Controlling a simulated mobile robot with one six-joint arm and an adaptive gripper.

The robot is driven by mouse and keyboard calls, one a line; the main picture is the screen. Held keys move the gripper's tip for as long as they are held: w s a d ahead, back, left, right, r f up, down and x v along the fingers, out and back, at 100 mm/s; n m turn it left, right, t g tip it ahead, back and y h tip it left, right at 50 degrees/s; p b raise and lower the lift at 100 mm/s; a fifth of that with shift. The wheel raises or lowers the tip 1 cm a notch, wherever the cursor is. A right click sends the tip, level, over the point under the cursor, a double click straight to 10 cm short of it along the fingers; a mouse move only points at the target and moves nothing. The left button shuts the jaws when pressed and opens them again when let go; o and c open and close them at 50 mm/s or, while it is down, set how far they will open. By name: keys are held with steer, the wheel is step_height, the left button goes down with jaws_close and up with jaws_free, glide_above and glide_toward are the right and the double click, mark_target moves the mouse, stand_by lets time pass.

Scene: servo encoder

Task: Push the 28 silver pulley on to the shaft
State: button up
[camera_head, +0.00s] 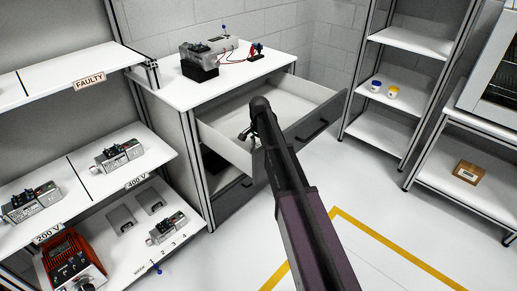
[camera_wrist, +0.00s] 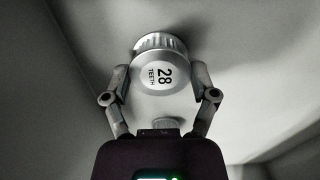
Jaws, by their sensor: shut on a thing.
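The silver pulley (camera_wrist: 161,70) has a toothed rim at its far end and a label reading "28 TEETH" facing the wrist camera. My gripper (camera_wrist: 160,84) is shut on it, one finger at each side. In the head view my gripper (camera_head: 246,133) is low inside the open drawer (camera_head: 290,104), partly hidden behind my arm. The pulley is too small to make out there. A grey and black device (camera_head: 203,56) stands on the worktop above the drawer. I cannot make out a shaft for certain.
A small red and black part (camera_head: 257,51) with wires stands on the worktop (camera_head: 200,94). Shelves with similar devices (camera_head: 118,154) and a red unit (camera_head: 70,258) are at the left. The floor between is clear.

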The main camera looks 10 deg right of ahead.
steer(key=shift+s+r+p, duration=0.1)
steer(key=shift+r+p, duration=3.4)
step_height(320, 180, up, 27)
steer(key=p, duration=2.7)
steer(key=shift+r, duration=0.15)
